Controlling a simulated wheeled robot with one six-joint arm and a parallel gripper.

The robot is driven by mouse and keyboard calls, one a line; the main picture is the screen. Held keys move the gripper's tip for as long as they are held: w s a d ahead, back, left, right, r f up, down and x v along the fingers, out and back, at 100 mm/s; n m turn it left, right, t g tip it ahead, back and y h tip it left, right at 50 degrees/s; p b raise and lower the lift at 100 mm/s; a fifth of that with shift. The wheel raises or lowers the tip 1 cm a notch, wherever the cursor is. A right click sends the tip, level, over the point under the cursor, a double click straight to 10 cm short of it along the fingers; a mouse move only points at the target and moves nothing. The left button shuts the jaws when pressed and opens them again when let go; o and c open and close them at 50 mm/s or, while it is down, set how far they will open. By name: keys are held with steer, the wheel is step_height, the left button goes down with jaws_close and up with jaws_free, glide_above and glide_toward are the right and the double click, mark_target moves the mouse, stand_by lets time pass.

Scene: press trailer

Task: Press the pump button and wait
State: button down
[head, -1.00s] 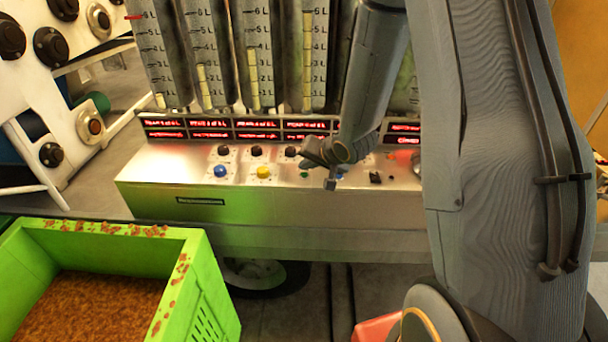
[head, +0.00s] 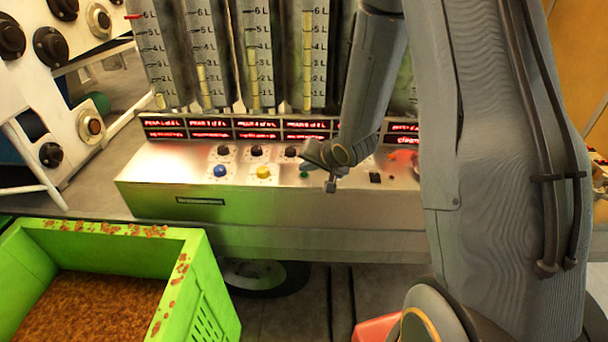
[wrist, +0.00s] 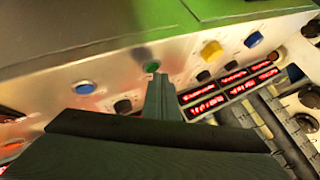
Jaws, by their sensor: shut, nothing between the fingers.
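The steel control panel (head: 150,165) carries a row of round buttons: blue (head: 220,171), yellow (head: 263,172) and green (head: 304,174). The wrist view shows the green button (wrist: 152,67), with a blue button (wrist: 84,87) to its left and the yellow button (wrist: 211,50) to its right. My gripper (head: 308,165) is shut and empty, low over the panel. In the wrist view its shut fingers (wrist: 160,80) end right beside the green button; I cannot tell whether they touch it. Which button is the pump button is not readable.
Black knobs (head: 256,151) sit behind the buttons, with red lit displays (head: 258,124) above them. Tall graduated tubes (head: 255,60) stand at the back. A green crate (head: 205,270) of brown granules stands at front left. A white frame with dark knobs (head: 91,125) is at left.

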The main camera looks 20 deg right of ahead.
steer(key=shift+f, duration=0.35)
stand_by(0.7)
steer(key=shift+r, duration=0.1)
steer(key=shift+r+p, duration=0.7)
steer(key=shift+p, duration=0.1)
step_height(320, 180, up, 5)
steer(key=p, duration=0.5)
stand_by(0.4)
step_height(320, 180, up, 10)
steer(key=p, duration=0.3)
glide_above(306, 179)
steer(key=shift+w+d, duration=0.1)
